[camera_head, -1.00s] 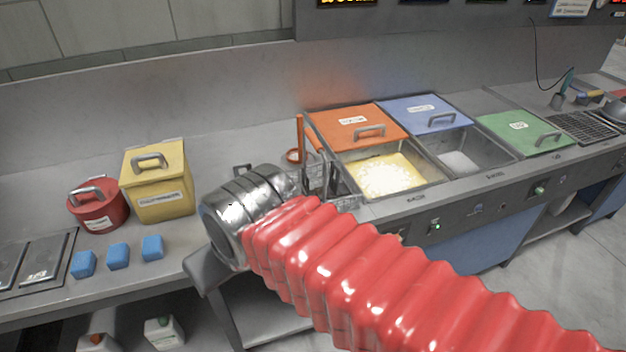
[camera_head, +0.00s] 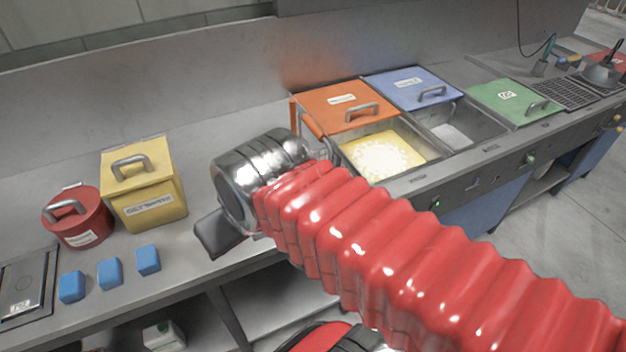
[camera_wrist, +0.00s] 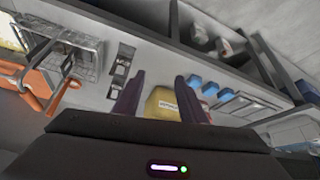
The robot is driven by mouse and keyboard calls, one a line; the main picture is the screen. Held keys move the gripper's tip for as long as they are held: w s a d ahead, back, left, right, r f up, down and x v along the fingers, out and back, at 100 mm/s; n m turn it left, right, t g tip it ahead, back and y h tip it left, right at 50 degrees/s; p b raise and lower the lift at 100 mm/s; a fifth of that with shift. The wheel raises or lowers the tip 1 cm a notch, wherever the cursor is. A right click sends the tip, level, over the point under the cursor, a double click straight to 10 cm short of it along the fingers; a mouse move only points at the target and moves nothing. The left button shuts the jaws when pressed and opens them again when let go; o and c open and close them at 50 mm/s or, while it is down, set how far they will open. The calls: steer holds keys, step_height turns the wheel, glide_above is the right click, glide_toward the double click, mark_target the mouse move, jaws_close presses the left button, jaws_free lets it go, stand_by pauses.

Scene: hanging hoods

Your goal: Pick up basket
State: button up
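The basket (camera_wrist: 75,52) is a wire mesh basket with an orange handle (camera_wrist: 42,92), at the left of the wrist view. In the head view, it is mostly hidden behind my arm; its orange handle (camera_head: 313,127) and a little wire show beside the orange-lidded fryer. My gripper (camera_wrist: 158,97) is open, with its two dark fingers apart and nothing held between them. The basket lies to the left of the fingers in the wrist view, apart from them.
An orange-lidded fryer (camera_head: 383,158) with bubbling yellow oil stands beside the basket. A yellow box (camera_head: 147,190), a red pot (camera_head: 77,218) and blue blocks (camera_head: 109,272) sit on the left counter. Blue (camera_head: 412,87) and green lids (camera_head: 514,100) lie farther right.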

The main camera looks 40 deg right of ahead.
steer(key=w+d+r+m, duration=0.1)
steer(key=w+d+r, duration=0.35)
steer(key=d, duration=0.25)
steer(key=m+g+h, duration=0.1)
steer(key=m, duration=0.1)
glide_toward(315, 125)
steer(key=shift+x, duration=0.85)
steer(key=shift+w, duration=0.1)
steer(key=shift+x, duration=4.25)
steer(key=x, duration=0.5)
steer(key=shift+d+f, duration=0.1)
